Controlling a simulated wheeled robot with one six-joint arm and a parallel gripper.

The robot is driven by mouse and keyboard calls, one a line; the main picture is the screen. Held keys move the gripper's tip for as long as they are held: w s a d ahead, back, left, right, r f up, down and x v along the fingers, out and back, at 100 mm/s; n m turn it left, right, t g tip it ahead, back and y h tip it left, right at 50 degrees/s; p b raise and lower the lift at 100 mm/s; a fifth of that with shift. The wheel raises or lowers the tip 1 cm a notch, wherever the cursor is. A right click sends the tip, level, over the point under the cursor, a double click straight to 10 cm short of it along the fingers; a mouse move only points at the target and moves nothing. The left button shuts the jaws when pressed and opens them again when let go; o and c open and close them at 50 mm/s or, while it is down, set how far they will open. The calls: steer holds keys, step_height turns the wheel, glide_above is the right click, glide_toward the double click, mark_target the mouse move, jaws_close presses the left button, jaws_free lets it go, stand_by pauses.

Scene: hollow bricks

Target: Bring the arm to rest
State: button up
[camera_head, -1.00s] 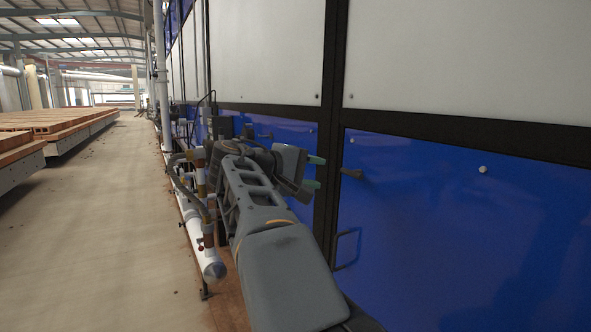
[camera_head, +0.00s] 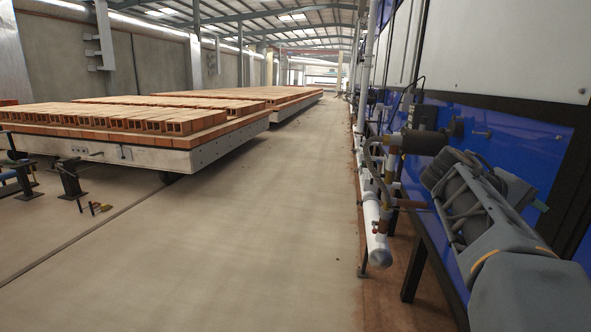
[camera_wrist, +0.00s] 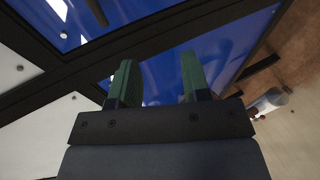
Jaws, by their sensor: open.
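My arm reaches in from the lower right in the head view, beside the blue panelled wall. My gripper (camera_wrist: 159,78) shows in the wrist view with its two green fingers apart and nothing between them. Behind the fingers are a blue panel (camera_wrist: 162,70) and a black frame bar. In the head view the gripper is mostly hidden behind my arm, and only a green fingertip shows near the right edge.
White and brown pipes (camera_head: 372,215) run along the wall, close left of my arm. Hollow bricks (camera_head: 165,118) lie on a low car (camera_head: 185,160) at left. The pale floor aisle (camera_head: 250,230) between is clear.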

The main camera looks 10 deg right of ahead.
steer(key=w+a+f+n+t+y+p, duration=0.25)
steer(key=a+f+t+y+p, duration=0.2)
steer(key=a+f+y, duration=0.6)
steer(key=s+a+f+y+p, duration=0.1)
steer(key=a+p, duration=0.3)
steer(key=a, duration=0.4)
steer(key=s+a+f+m+y+p, duration=0.1)
steer(key=s+a+f+y+p, duration=0.1)
steer(key=a, duration=0.6)
steer(key=shift+s+a+f+t+p, duration=0.45)
steer(key=shift+s+f+p, duration=0.1)
steer(key=shift+s+p, duration=0.5)
steer(key=shift+d, duration=0.1)
